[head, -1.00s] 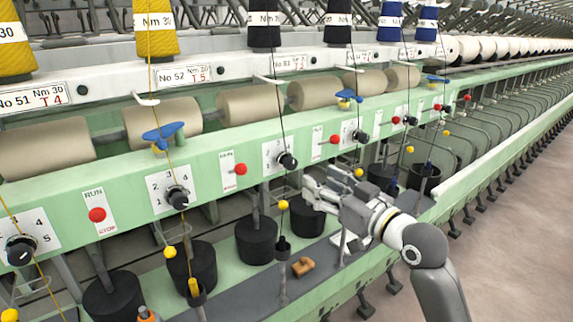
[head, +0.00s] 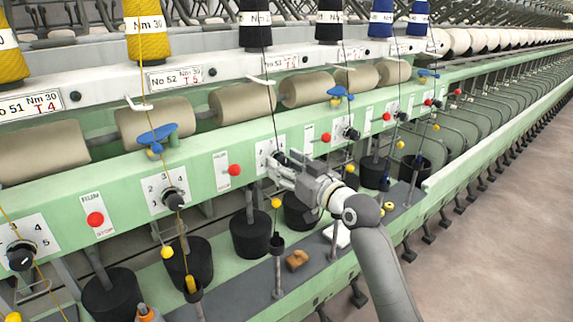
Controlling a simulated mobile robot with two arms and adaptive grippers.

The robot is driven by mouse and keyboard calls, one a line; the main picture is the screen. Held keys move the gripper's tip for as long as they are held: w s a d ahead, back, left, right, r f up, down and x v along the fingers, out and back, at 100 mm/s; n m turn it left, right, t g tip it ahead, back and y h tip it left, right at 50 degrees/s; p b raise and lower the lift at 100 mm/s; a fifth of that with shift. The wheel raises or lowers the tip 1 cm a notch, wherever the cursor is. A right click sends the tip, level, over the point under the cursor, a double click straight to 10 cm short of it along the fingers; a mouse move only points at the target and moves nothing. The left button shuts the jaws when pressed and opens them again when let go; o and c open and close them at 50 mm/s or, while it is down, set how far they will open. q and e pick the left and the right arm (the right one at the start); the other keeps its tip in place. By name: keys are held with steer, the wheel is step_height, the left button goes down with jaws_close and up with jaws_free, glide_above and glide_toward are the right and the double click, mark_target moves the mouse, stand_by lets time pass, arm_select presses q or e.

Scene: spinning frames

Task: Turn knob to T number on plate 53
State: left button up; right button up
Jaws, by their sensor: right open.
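My right gripper (head: 276,168) is open in the head view, its fingers at the black knob (head: 283,159) of the third white dial plate (head: 262,156) from the left. The fingers hide part of the knob and the dial's right side, so the knob's setting and any contact cannot be told. Above it, a white number plate (head: 282,62) on the upper rail has red T lettering; a dark thread crosses it and its digits are too small to read surely. The plate to its left (head: 174,78) reads No 52, T 5. My left gripper is not in view.
A red run/stop knob (head: 235,170) sits left of the gripper, another (head: 326,138) right of it. A yellow bead (head: 277,203) hangs on the thread just below. Black cans (head: 250,234) and a brown block (head: 297,261) are lower down. The aisle floor at right is clear.

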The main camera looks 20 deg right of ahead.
steer(key=shift+c, duration=0.4)
steer(key=c, duration=1)
steer(key=shift+o, duration=0.2)
